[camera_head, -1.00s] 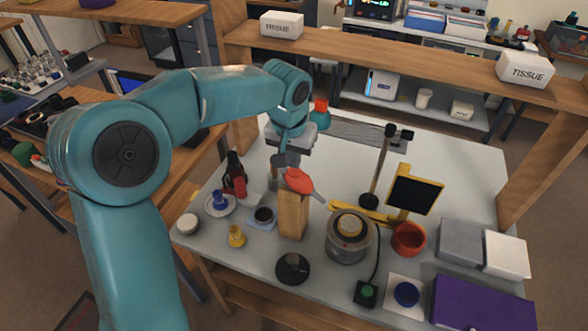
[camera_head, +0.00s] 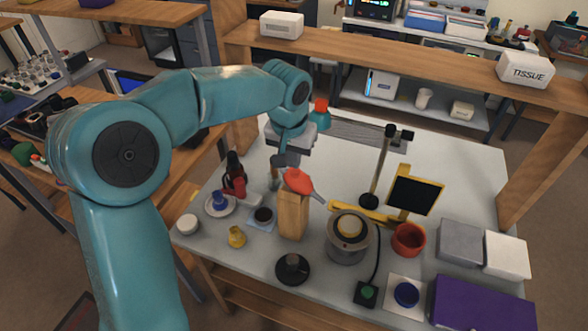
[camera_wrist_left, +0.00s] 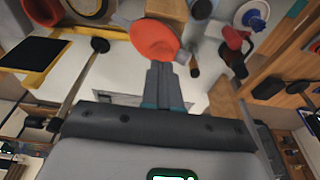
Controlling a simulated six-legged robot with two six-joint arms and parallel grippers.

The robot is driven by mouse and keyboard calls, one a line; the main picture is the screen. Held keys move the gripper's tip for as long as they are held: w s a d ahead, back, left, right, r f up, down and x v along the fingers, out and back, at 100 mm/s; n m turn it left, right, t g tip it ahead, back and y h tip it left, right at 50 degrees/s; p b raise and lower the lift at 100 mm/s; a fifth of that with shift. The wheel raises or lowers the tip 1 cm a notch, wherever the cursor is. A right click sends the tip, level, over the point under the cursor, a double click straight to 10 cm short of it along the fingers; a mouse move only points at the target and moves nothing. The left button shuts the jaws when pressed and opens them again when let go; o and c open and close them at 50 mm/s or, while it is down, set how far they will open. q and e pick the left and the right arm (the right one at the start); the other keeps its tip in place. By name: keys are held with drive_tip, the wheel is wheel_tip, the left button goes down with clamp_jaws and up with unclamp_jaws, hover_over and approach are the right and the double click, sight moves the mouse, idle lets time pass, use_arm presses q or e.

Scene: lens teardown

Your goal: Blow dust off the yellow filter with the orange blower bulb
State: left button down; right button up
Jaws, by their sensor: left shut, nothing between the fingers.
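The orange blower bulb (camera_head: 298,181) lies on top of an upright wooden block (camera_head: 292,214), its pale nozzle pointing right. It also shows in the left wrist view (camera_wrist_left: 153,40), just beyond my fingertips. My left gripper (camera_wrist_left: 160,68) is shut and empty, close behind the bulb. I cannot tell whether the fingertips touch it. In the head view the left gripper (camera_head: 284,162) is partly hidden by its own wrist. A yellow disc (camera_head: 350,227), which looks like the yellow filter, sits on a round grey metal stand (camera_head: 347,248) right of the block. Dust is too small to make out.
A black-and-yellow panel (camera_head: 414,194) and a dark post (camera_head: 376,165) stand behind the metal stand. A red bowl (camera_head: 408,239) is to its right. A black knobbed base (camera_head: 292,269) is in front. Small bottles and dishes crowd the left. The table's back right is clear.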

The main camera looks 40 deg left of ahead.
idle(0.4)
use_arm(q)
drive_tip(key=shift+f+b, duration=1.15)
drive_tip(key=shift+f, duration=0.3)
drive_tip(key=shift+r, duration=0.15)
wheel_tip(320, 180, up, 3)
drive_tip(key=p, duration=0.2)
drive_tip(key=shift+p, duration=0.35)
